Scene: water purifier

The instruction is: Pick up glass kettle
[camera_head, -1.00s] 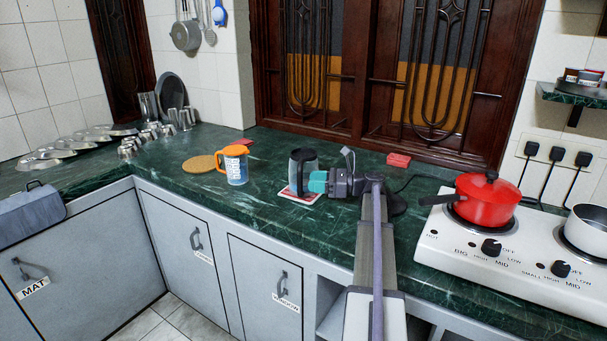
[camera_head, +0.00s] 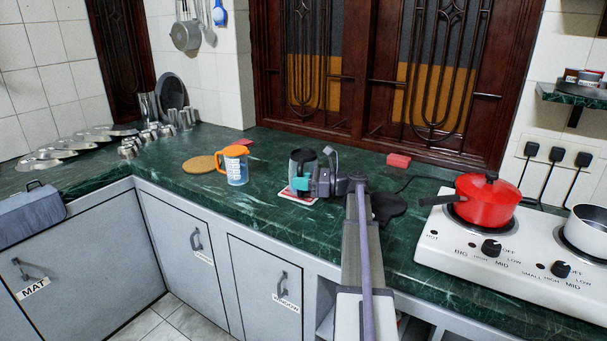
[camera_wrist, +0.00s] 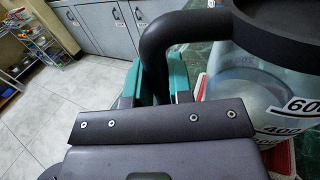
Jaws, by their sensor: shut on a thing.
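The glass kettle (camera_head: 302,158), with a black rim and handle, stands on the counter in the head view, its lower part partly hidden by my gripper (camera_head: 300,187). In the wrist view its clear body (camera_wrist: 238,72) with printed volume marks is at the right. Its black handle (camera_wrist: 153,48) curves down between the teal fingers of my gripper (camera_wrist: 160,80), which is shut on it. The kettle looks upright. I cannot tell whether its bottom touches the red-and-white mat (camera_head: 287,193).
A dark flat base (camera_head: 390,206) with a cord lies at right. The stove (camera_head: 450,245) carries a red pot (camera_head: 488,203). A red block (camera_head: 398,160) lies behind.

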